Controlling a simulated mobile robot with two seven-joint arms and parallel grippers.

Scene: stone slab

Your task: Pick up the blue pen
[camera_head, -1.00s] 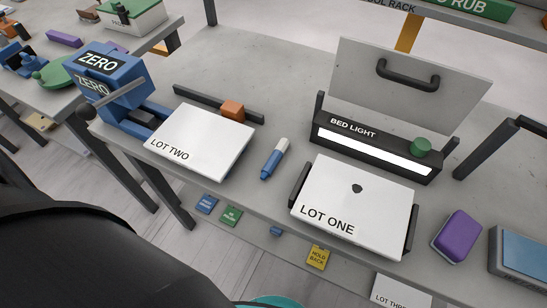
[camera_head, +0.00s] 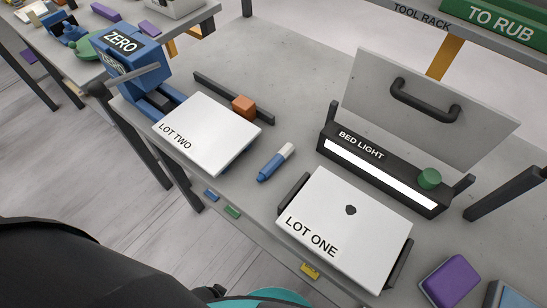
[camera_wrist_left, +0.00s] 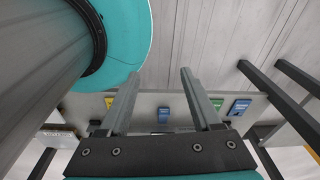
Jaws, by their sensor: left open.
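The blue pen (camera_head: 272,167), a short thick blue marker with a white end, lies on the grey slab between the LOT TWO plate and the LOT ONE plate. It lies at a slant, its white end toward the upper right, touching neither plate. My left gripper (camera_wrist_left: 157,85) shows in the left wrist view with its two fingers apart and nothing between them. The pen cannot be made out in that view. My right gripper is in neither view.
The white LOT TWO plate (camera_head: 208,135) lies left of the pen, and the LOT ONE plate (camera_head: 350,240) lies right. The BED LIGHT bar (camera_head: 385,175) stands behind. A blue ZERO device (camera_head: 130,55) stands at left. Coloured tags (camera_head: 232,212) hang along the front edge.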

